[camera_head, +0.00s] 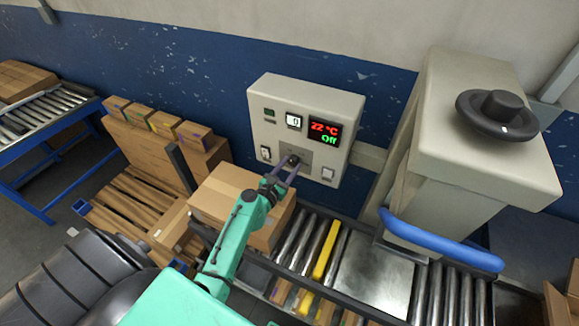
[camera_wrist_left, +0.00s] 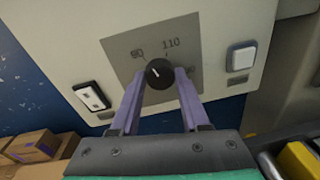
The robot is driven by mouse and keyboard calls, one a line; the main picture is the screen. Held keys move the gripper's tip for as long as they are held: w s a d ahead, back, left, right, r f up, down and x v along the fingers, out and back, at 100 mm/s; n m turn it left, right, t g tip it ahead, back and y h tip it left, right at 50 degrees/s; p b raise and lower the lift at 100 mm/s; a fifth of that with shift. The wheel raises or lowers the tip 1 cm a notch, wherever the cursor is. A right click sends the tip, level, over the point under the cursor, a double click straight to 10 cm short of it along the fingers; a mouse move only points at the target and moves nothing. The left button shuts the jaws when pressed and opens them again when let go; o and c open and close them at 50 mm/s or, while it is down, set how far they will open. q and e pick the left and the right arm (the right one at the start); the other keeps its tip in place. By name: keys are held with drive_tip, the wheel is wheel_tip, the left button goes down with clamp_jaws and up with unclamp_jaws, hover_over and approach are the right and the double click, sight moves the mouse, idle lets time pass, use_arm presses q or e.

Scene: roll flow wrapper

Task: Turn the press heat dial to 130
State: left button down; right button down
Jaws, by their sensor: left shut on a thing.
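The press heat dial (camera_wrist_left: 159,73) is a small round black knob on a grey plate of the control box (camera_head: 262,98). The plate shows the marks 90 and 110, and a third mark at the right is partly hidden by a finger. The knob's pointer is too small to read surely. My left gripper (camera_wrist_left: 163,75) is shut on the dial, one purple finger on each side of it. In the head view the left gripper (camera_head: 287,166) reaches the lower middle of the box. The display (camera_head: 324,132) reads 22 °C and Off. My right gripper is not in view.
A rocker switch (camera_wrist_left: 92,96) is left of the dial and a square button (camera_wrist_left: 241,56) is right of it. A cardboard box (camera_head: 215,200) stands below the control box, by the roller conveyor (camera_head: 295,240). The press (camera_head: 465,140) with its blue handle (camera_head: 440,240) stands to the right.

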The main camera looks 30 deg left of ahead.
use_arm(q)
drive_tip(key=m, duration=0.6)
drive_tip(key=shift+d+f+y, duration=0.1)
drive_tip(key=shift+y, duration=0.3)
drive_tip(key=m, duration=0.5)
drive_tip(key=shift+d+m+y, duration=0.1)
drive_tip(key=shift+m+y, duration=0.2)
drive_tip(key=shift+m, duration=0.1)
drive_tip(key=m, duration=0.6)
drive_tip(key=shift+y, duration=0.4)
drive_tip(key=m, duration=0.5)
drive_tip(key=shift+f, duration=0.1)
drive_tip(key=shift+m+t, duration=0.3)
drive_tip(key=shift+c, duration=1.9)
unclamp_jaws()
